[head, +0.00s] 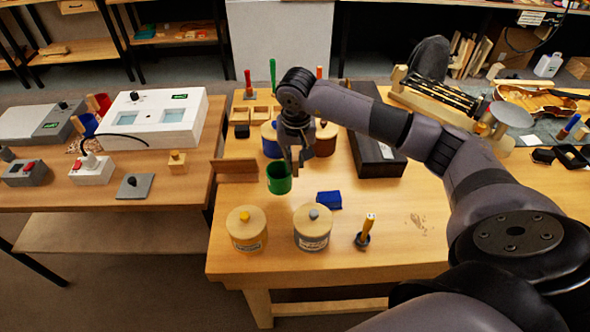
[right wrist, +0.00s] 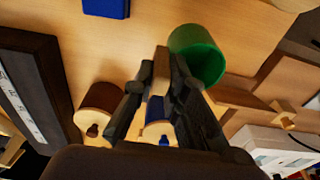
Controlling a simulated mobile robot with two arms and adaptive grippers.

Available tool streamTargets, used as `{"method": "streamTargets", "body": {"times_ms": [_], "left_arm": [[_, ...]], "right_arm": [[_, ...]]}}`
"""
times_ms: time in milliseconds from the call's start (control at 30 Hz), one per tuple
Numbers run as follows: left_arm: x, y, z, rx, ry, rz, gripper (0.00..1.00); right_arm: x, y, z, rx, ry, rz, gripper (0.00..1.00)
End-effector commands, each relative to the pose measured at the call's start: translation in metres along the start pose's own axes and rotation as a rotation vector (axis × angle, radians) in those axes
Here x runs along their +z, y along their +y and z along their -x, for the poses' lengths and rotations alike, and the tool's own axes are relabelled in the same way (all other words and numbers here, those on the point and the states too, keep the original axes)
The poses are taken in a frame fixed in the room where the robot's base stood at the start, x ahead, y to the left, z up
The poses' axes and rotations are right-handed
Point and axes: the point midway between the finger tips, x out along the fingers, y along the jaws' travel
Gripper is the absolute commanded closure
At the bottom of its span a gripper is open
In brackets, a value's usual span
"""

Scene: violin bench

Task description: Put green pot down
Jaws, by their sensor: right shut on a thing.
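The green pot (head: 279,178) is an open cup over the left middle of the bench, behind two lidded jars. My right gripper (head: 295,163) reaches down at its right rear side and is shut on it. In the right wrist view the pot (right wrist: 197,54) sits by the fingertips (right wrist: 172,62), its open mouth showing. The exact spot where the fingers grip is hard to make out. I cannot tell whether its base touches the bench. My left gripper is not in view.
Two lidded jars (head: 247,230) (head: 312,228) stand in front, with a blue block (head: 329,200) and a yellow-handled tool (head: 366,231) to their right. A wooden ledge (head: 235,170) is left of the pot. A dark box (head: 378,148) lies behind right.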

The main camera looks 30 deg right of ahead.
Motion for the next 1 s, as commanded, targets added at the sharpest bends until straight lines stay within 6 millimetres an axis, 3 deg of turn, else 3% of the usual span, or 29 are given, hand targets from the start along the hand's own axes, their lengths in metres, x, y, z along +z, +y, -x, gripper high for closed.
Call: {"method": "streamTargets", "body": {"times_ms": [233, 467, 833, 867, 1000], "left_arm": [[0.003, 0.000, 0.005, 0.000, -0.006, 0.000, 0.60], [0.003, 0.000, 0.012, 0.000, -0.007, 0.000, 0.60], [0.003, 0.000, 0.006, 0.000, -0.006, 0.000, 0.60], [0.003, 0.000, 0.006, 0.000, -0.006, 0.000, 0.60], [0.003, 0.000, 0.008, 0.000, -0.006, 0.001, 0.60]], "right_arm": [[0.003, 0.000, -0.018, 0.000, -0.002, 0.001, 1.00], [0.007, -0.001, -0.050, -0.001, -0.002, 0.000, 1.00], [0.007, 0.000, -0.056, -0.001, 0.001, 0.001, 1.00], [0.006, 0.000, -0.056, -0.001, 0.001, 0.001, 0.86], [0.006, 0.000, -0.055, -0.001, 0.001, 0.001, 0.77]]}}
